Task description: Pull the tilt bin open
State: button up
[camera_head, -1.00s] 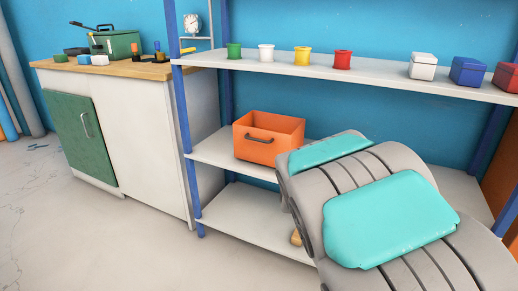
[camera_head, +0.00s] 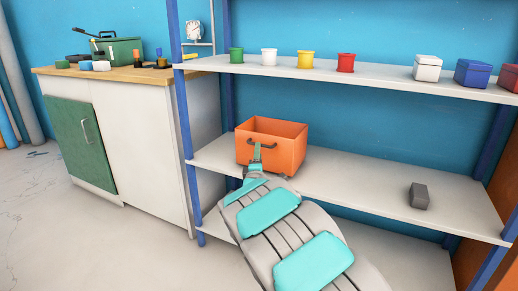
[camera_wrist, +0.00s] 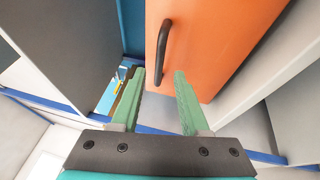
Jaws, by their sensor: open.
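The orange bin (camera_head: 290,152) sits on the middle shelf with its open top up and a dark bar handle (camera_head: 268,146) on its front. My gripper (camera_head: 257,158) is at the bin's front, by the handle, and hides part of that face. In the wrist view the green fingers of my gripper (camera_wrist: 158,76) are open. The orange front (camera_wrist: 215,50) fills the upper middle there. The dark handle (camera_wrist: 163,50) runs lengthwise, its lower end lined up between the fingertips. I cannot tell whether the fingers touch it.
A small grey box (camera_head: 419,196) stands on the middle shelf (camera_head: 350,182) to the right. Colored pots and lidded boxes line the upper shelf (camera_head: 385,77) above the bin. A blue shelf post (camera_head: 184,130) is left of the bin. A white cabinet with a green door (camera_head: 75,140) stands further left.

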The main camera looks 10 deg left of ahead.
jog(key=shift+w+r, duration=0.15)
jog(key=shift+w, duration=0.75)
jog(key=shift+w+r, duration=0.15)
jog(key=shift+w, duration=0.7)
grip_shut()
